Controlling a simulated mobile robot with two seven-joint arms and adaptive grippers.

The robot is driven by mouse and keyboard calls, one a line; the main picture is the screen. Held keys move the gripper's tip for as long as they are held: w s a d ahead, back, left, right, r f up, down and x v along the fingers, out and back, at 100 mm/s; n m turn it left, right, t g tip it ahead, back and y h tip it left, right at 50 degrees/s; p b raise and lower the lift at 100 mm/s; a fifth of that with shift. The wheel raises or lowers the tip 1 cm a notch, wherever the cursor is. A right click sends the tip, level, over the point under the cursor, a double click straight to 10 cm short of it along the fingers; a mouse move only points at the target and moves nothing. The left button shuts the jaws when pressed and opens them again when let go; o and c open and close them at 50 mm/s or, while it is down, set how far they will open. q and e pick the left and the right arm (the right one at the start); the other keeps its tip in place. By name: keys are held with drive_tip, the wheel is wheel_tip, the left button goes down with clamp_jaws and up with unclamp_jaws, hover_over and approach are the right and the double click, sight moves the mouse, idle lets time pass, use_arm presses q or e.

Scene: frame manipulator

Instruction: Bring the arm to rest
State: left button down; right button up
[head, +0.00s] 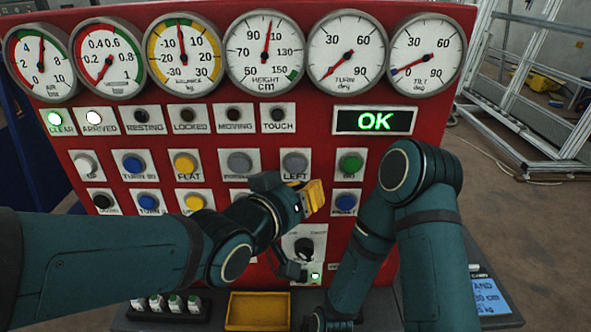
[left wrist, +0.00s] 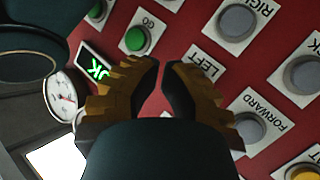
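My left gripper (head: 314,197), with yellow-orange finger pads, is in front of the red panel (head: 228,118), just below the grey LEFT button (head: 295,162). In the left wrist view its fingertips (left wrist: 162,68) nearly meet, with a thin gap and nothing held. The green GO button (head: 349,163) is up and right of it in the head view. My right arm (head: 430,240) is bent in front of the panel's right side; its gripper is out of view. The RESTING lamp (head: 143,115) is dark.
A display (head: 374,121) reads OK in green. Several round gauges (head: 265,52) line the panel's top. A metal frame (head: 540,120) stands at right.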

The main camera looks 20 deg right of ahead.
use_arm(q)
drive_tip(key=shift+s+a, duration=0.2)
drive_tip(key=shift+s, duration=0.5)
use_arm(e)
drive_tip(key=shift+f, duration=0.15)
use_arm(q)
drive_tip(key=w+a+f+n+g+y, duration=0.15)
drive_tip(key=a+f, duration=0.25)
drive_tip(key=f, duration=0.4)
drive_tip(key=w+a+f+n+y, duration=0.15)
drive_tip(key=a+f, duration=0.25)
drive_tip(key=f, duration=0.4)
drive_tip(key=w+a+f+g+y, duration=0.1)
drive_tip(key=w+a+f+y, duration=0.2)
drive_tip(key=f, duration=0.5)
drive_tip(key=s+a+f+n+g, duration=0.1)
drive_tip(key=s+a+f, duration=0.3)
drive_tip(key=f, duration=0.2)
drive_tip(key=s+a+f+n+g+y, duration=0.1)
drive_tip(key=s+a+f+g, duration=0.1)
drive_tip(key=s+a+f, duration=0.2)
drive_tip(key=s+a+f+n+g+y, duration=0.1)
drive_tip(key=s+a+f, duration=0.3)
drive_tip(key=f, duration=0.6)
drive_tip(key=shift+s+a+n+g, duration=0.35)
drive_tip(key=shift+s+n+g, duration=0.05)
drive_tip(key=shift+g, duration=0.35)
use_arm(e)
drive_tip(key=shift+s+a, duration=0.1)
drive_tip(key=shift+s, duration=0.5)
